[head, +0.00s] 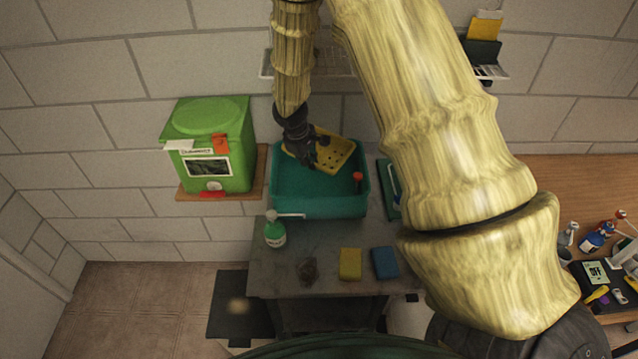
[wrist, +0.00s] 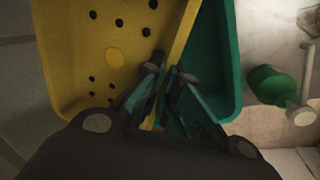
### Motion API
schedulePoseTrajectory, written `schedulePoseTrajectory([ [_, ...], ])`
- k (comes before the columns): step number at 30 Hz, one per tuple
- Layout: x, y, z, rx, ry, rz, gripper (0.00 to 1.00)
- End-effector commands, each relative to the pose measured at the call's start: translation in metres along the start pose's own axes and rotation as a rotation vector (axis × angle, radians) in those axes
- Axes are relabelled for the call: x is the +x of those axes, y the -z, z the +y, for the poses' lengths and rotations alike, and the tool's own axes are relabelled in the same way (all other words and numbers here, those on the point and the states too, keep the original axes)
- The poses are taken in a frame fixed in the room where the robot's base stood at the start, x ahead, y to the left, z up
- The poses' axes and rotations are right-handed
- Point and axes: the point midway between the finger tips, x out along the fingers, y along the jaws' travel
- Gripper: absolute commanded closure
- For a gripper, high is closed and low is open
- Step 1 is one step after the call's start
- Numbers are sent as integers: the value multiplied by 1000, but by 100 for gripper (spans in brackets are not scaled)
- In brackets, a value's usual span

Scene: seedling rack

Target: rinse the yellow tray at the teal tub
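The yellow tray (head: 338,148), with drain holes, is tilted in the back part of the teal tub (head: 318,209), at or just above its rim. My gripper (head: 313,158) is at the tray's left front side. In the wrist view, the yellow tray (wrist: 95,50) fills the left side, and my gripper's fingers (wrist: 160,105) are closed on its edge. The teal tub (wrist: 222,60) shows behind it on the right. I cannot tell whether the tray touches the tub's bottom.
A green spray bottle (head: 275,232), a dark lump (head: 307,270), a yellow sponge (head: 350,264) and a blue sponge (head: 385,263) are on the grey table (head: 320,245). A green bin (head: 212,145) stands left. A wire shelf (head: 345,65) is behind.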

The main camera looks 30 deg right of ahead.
Motion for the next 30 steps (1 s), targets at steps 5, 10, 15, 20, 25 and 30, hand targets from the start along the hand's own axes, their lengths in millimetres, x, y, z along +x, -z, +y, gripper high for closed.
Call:
schedulePoseTrajectory([
  [5, 0, 0, 0, 0, 0, 0, 100],
  [10, 0, 0, 0, 0, 0, 0, 100],
  [15, 0, 0, 0, 0, 0, 0, 100],
  [20, -6, 1, 2, 0, -1, 2, 100],
  [25, -18, 1, 6, 2, 0, 2, 100],
  [30, -30, 1, 10, 1, -1, 2, 100],
])
